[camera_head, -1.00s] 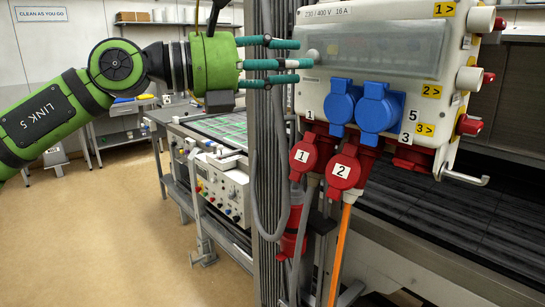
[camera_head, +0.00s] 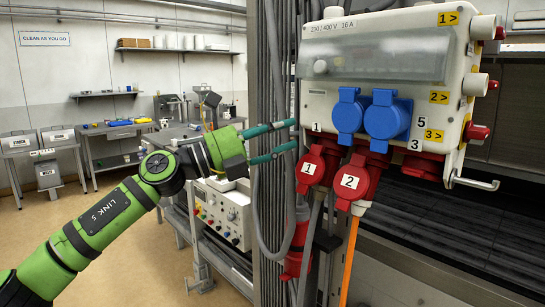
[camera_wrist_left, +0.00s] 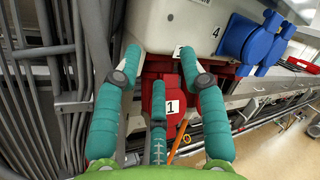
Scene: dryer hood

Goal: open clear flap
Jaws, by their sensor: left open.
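The clear flap (camera_head: 375,62) is a see-through cover across the upper front of the grey-white power box (camera_head: 400,25) in the head view, and it looks closed. A round grey knob (camera_head: 320,67) sits at its left end. My left gripper (camera_head: 296,134) has teal fingers, spread and empty. It is below and left of the flap, near the box's lower left corner. In the left wrist view the fingers (camera_wrist_left: 160,70) point at the box's underside, with the red plug 1 (camera_wrist_left: 169,107) seen between them. The flap is not visible there. My right gripper is not in view.
Two blue socket covers (camera_head: 367,118) sit under the flap, with red plugs (camera_head: 355,182) hanging below. A grey post with cables (camera_head: 272,200) stands left of the box, close to the fingers. Red-ended knobs (camera_head: 477,132) and a hook (camera_head: 472,182) stick out on the right.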

